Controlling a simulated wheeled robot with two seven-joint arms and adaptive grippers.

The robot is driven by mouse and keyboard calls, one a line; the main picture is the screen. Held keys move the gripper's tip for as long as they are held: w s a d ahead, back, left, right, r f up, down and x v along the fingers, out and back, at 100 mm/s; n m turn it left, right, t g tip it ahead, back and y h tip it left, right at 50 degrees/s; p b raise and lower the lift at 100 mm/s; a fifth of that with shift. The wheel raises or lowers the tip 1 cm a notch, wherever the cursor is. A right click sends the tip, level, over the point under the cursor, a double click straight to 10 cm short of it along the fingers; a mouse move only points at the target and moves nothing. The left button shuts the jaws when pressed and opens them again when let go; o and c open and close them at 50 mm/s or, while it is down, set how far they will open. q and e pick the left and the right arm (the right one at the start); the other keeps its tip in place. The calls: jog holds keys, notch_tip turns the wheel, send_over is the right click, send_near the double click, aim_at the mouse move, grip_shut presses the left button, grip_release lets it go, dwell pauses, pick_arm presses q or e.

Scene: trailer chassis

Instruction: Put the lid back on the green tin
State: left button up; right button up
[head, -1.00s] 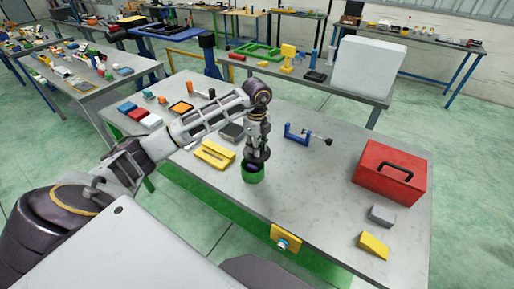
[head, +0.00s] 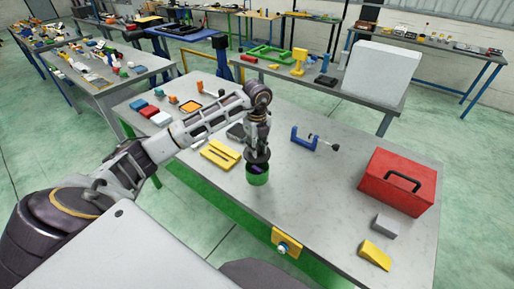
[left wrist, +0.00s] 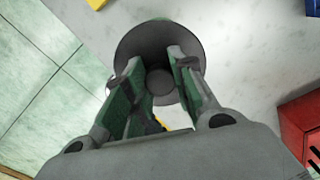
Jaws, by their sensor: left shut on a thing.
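The green tin (head: 257,178) stands upright near the front edge of the grey workbench. A dark, bluish patch shows at its top, under my left gripper (head: 258,152). My left gripper points down over the tin. In the left wrist view, its two fingers (left wrist: 156,62) are shut on the raised centre of a round grey lid (left wrist: 153,38). I cannot tell whether the lid touches the tin's rim. My right gripper is not in view.
A yellow slotted block (head: 220,154) lies left of the tin, with a blue clamp-like part (head: 303,138) behind to the right. A red toolbox (head: 397,181), a grey block (head: 384,223) and a yellow wedge (head: 375,255) stand on the right. The bench between is clear.

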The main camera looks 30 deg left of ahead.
pick_arm(q)
jog(key=shift+m, duration=0.3)
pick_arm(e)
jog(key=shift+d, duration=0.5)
pick_arm(q)
jog(key=shift+f, duration=0.25)
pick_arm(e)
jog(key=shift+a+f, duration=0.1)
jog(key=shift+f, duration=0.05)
pick_arm(q)
jog(key=shift+f+b, duration=0.6)
jog(key=shift+f, duration=0.05)
jog(key=shift+f+b, duration=0.5)
jog(key=shift+f, duration=0.25)
jog(key=shift+f+b, duration=0.85)
jog(key=shift+f, duration=0.7)
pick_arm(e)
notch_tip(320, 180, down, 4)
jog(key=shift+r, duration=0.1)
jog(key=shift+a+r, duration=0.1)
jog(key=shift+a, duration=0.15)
